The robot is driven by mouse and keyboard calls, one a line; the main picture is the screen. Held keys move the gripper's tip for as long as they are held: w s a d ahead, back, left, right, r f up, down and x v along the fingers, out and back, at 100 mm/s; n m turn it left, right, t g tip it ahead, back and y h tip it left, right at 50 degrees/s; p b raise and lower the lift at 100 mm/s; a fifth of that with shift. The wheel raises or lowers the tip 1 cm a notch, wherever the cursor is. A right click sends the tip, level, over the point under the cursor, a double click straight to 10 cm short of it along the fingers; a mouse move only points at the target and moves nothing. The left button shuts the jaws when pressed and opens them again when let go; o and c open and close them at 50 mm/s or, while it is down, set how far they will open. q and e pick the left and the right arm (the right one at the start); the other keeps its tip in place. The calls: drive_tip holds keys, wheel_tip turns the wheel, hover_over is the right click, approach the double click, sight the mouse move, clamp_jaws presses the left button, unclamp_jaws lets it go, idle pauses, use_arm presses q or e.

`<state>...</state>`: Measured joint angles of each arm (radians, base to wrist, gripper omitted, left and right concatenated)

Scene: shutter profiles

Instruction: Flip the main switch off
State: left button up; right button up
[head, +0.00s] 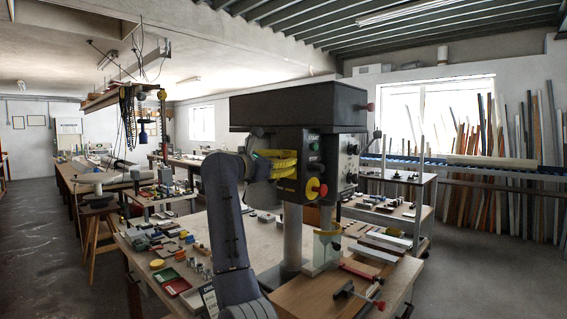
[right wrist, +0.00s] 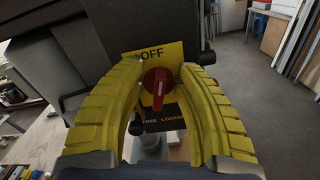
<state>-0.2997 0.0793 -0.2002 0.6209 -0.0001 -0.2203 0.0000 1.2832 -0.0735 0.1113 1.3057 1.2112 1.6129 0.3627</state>
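In the head view the right gripper (head: 280,162) is at the left side of the dark machine head (head: 300,108), and the main switch cannot be made out there. My left gripper is not in view.
The machine's front panel has a green START button (head: 313,141) and a red button on yellow (head: 314,188). A column and a clear guard (head: 327,246) stand below the head. The workbench (head: 216,232) holds trays and several small parts.

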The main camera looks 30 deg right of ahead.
drive_tip(key=shift+c, duration=0.2)
clamp_jaws()
drive_tip(key=n, duration=0.3)
drive_tip(key=shift+w+n, duration=0.15)
drive_tip(key=shift+n, duration=0.25)
drive_tip(key=shift+r, duration=0.1)
drive_tip(key=shift+o, duration=0.2)
unclamp_jaws()
drive_tip(key=v, duration=1.2)
